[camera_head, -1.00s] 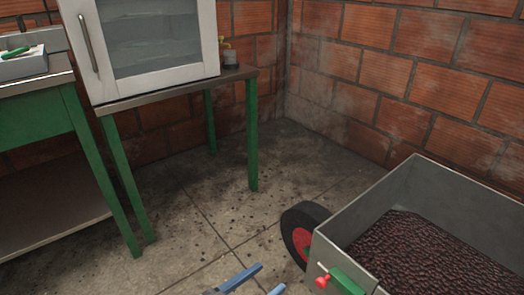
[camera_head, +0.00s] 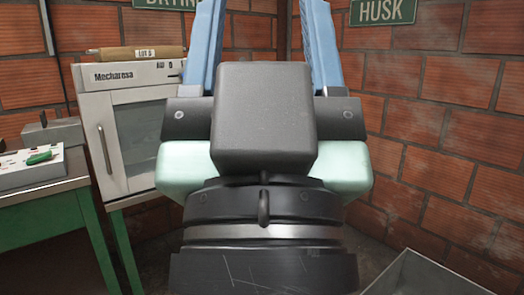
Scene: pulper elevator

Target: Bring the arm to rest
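My gripper (camera_head: 263,25) is raised close in front of the head camera and fills the middle of the view. Its two blue fingers point up and stand wide apart, so it is open. The tips run out of the top of the picture. The black wrist hides much of what lies behind it.
At left, a white oven-like cabinet (camera_head: 92,135) carries a rolled bag (camera_head: 135,53). A green table (camera_head: 40,200) holds a switch box (camera_head: 25,172). A grey bin's rim (camera_head: 425,270) shows at lower right. Brick walls with green signs (camera_head: 383,11) stand behind.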

